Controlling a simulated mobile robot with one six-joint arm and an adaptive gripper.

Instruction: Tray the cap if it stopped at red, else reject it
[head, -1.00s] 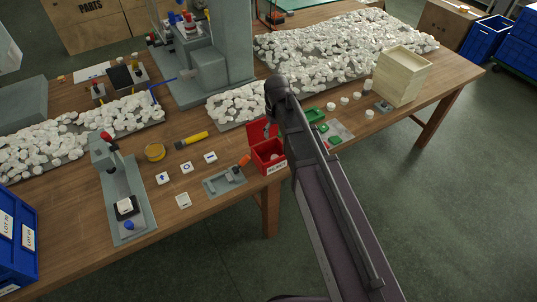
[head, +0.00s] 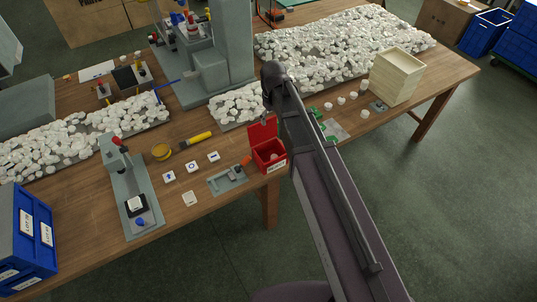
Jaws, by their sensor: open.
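My arm reaches in from the lower right, and my gripper (head: 266,120), small and mostly hidden by the wrist, hangs just behind the red bin; it is open, and I see nothing held. The red reject bin (head: 270,166) has its lid up at the back. Something pale shows inside it, too small to make out. White square tiles with blue marks (head: 191,166) lie in a row on the bench. A plain white one (head: 190,198) lies in front. The grey lever press (head: 126,180) holds a white piece (head: 135,203). Several white round caps (head: 340,100) stand right of my arm.
A grey fixture with an orange knob (head: 228,179) sits left of the bin. Heaps of white parts (head: 330,50) cover the back. Blue bins (head: 25,240) stand at lower left. My arm partly hides green pieces (head: 332,139).

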